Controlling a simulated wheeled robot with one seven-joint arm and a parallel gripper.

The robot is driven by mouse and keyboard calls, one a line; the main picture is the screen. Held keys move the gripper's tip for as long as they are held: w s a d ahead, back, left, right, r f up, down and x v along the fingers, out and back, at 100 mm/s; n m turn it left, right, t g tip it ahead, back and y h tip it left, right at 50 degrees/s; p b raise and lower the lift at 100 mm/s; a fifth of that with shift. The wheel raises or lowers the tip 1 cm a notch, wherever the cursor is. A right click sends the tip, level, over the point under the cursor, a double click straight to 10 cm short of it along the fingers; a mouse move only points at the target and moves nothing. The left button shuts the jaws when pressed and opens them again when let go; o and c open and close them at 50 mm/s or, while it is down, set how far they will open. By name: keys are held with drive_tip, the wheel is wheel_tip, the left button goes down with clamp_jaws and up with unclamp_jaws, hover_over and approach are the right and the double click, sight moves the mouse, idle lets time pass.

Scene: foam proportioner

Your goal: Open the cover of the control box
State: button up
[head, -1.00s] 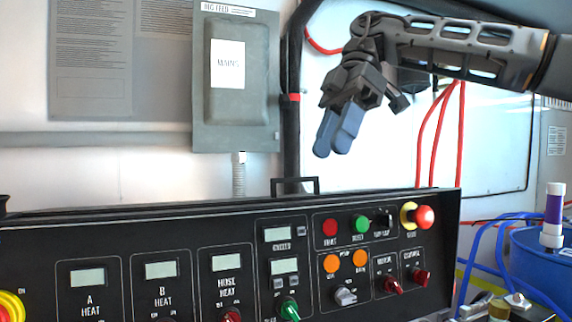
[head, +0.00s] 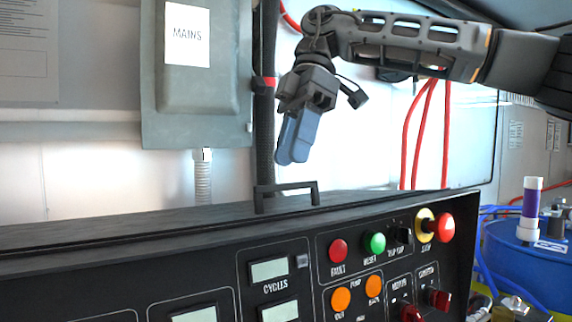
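The black control box (head: 130,262) fills the lower part of the head view, its sloped front carrying labelled buttons, displays and knobs. On its top edge stands a black bar handle (head: 287,196). My gripper (head: 292,160) hangs above and a little behind the handle in the picture, its two blue-grey fingers pointing down. It looks apart from the handle and holds nothing visible. The fingers overlap from this angle, so any gap between them is hidden. The top of the box lies flat and looks closed.
A grey MAINS box (head: 200,110) with a conduit hangs on the wall at the left. A black vertical cable (head: 265,130) runs behind the handle. Red hoses (head: 425,130) hang at the right. A blue drum (head: 525,265) stands at the lower right.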

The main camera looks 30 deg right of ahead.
drive_tip(key=shift+x, duration=1.7)
clamp_jaws()
